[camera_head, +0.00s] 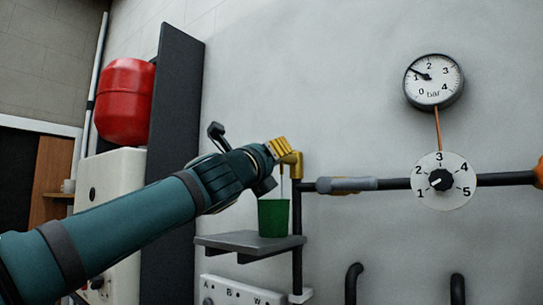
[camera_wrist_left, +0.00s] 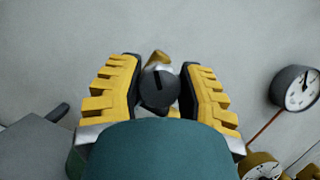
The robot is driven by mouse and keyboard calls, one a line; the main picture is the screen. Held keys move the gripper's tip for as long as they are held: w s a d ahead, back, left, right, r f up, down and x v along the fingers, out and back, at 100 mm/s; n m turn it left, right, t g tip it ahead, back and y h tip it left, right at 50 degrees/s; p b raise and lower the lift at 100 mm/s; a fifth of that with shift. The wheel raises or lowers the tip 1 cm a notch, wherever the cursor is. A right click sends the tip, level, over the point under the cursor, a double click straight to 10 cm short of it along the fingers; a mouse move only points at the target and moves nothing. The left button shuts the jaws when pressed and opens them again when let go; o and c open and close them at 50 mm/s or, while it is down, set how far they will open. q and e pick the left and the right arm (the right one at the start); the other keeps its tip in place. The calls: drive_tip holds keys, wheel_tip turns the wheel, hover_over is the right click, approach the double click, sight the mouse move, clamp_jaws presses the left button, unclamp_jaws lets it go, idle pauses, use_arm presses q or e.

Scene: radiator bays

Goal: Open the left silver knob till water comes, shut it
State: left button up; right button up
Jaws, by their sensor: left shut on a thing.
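My left gripper (camera_head: 277,150) reaches in from the left to the brass tap fitting (camera_head: 296,164) on the wall pipe. In the left wrist view its yellow fingers (camera_wrist_left: 160,92) are shut on a round grey knob (camera_wrist_left: 158,84) with a dark slot mark on its face. A green cup (camera_head: 273,217) stands upright on the small grey shelf (camera_head: 236,239) below the tap. A thin line runs down from the tap towards the cup and looks like a stream of water. The cup's inside is hidden. My right gripper is not in view.
A pressure gauge (camera_head: 434,82) hangs at upper right, its needle near 1. Below it is a numbered dial (camera_head: 443,181) on the black pipe. A red tank (camera_head: 126,100) and dark upright panel (camera_head: 171,170) stand at left. A white box with small controls (camera_head: 240,291) is below the shelf.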

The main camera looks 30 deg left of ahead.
use_arm(q)
drive_tip(key=n+y, duration=0.1)
drive_tip(key=n, duration=0.2)
drive_tip(key=n+g+y, duration=0.1)
drive_tip(key=n, duration=0.2)
drive_tip(key=shift+y, duration=0.3)
drive_tip(key=shift+a+n+g+y, duration=0.15)
drive_tip(key=shift+n+g, duration=0.3)
drive_tip(key=shift+n, duration=0.7)
drive_tip(key=shift+d+n+g+y, duration=0.15)
drive_tip(key=shift+n+g, duration=0.3)
drive_tip(key=shift+n, duration=0.7)
drive_tip(key=shift+a, duration=0.1)
drive_tip(key=o, duration=1.1)
drive_tip(key=shift+s, duration=0.1)
drive_tip(key=v, duration=1.2)
